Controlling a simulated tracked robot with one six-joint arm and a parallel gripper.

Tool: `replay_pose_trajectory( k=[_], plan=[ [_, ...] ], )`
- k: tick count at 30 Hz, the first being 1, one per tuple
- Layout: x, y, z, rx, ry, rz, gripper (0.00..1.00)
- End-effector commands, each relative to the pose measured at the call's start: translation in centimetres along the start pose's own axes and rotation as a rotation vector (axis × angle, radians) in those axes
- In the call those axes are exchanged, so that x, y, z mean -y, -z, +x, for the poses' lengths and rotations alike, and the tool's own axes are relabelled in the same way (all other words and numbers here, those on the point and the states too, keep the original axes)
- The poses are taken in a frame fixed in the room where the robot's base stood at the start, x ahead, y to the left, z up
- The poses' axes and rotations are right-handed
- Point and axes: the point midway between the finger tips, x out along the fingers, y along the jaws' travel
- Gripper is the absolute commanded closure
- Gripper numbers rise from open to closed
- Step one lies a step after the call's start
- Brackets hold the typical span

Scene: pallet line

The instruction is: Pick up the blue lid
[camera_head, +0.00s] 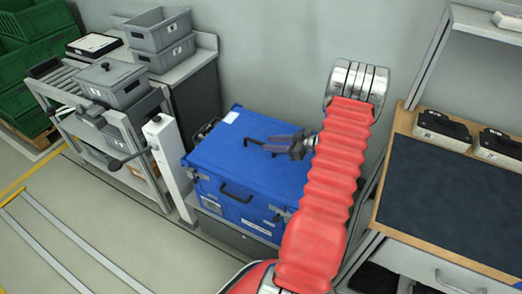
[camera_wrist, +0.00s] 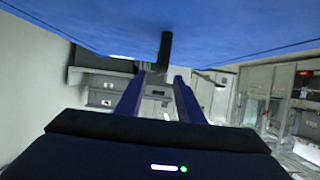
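The blue lid (camera_head: 222,152) lies flat on top of a blue case (camera_head: 232,201) in the middle of the head view. A black bar handle (camera_head: 253,143) stands on the lid. My gripper (camera_head: 268,143) reaches in from the right, low over the lid at this handle. In the wrist view the blue lid (camera_wrist: 200,22) fills the top, and the black handle (camera_wrist: 165,50) shows end-on. The two fingers of my gripper (camera_wrist: 164,76) are apart, with a gap between them in line with the handle. I cannot tell whether they touch it.
A white post (camera_head: 168,150) stands left of the case, beside a roller rack with grey bins (camera_head: 112,84). Green crates (camera_head: 25,55) are stacked at the far left. A workbench with a dark mat (camera_head: 440,195) stands on the right.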

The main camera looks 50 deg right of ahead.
Motion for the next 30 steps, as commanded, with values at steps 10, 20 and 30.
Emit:
replay_pose_trajectory(
  k=[10, 20, 30],
  plan=[
    [0.0, 0.0, 1.3, 0.0, -0.001, 0.0, 0.66],
    [0.1, -0.1, 2.8, 0.0, 0.001, 0.0, 0.66],
    [0.0, -0.2, 6.5, 0.0, -0.001, -0.001, 0.66]
  ],
)
